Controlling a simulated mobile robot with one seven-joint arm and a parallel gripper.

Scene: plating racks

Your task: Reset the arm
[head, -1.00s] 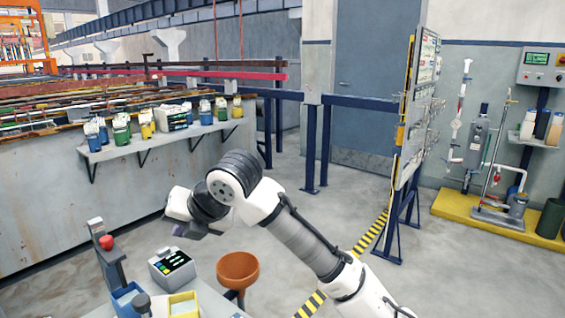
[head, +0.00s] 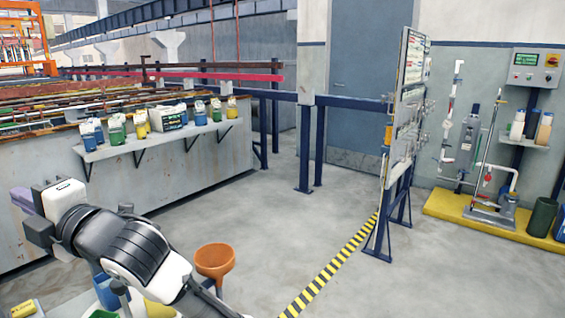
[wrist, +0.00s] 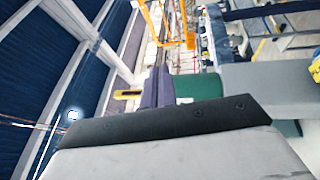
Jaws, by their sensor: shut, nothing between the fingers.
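My gripper (head: 22,200) is at the left edge of the head view, raised in front of the grey tank wall. Its purple-grey fingers are together with nothing between them, and they point toward the left. The white and black arm reaches up to it from the bottom of the picture. In the wrist view the purple-grey fingers (wrist: 158,92) show past the dark edge of the gripper body, and the scene there is turned on its side.
A shelf (head: 150,143) with several bottles runs along the tank wall. An orange funnel-shaped bowl (head: 215,258) stands beside the arm near the bottom. A board on a stand (head: 408,100) is at right.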

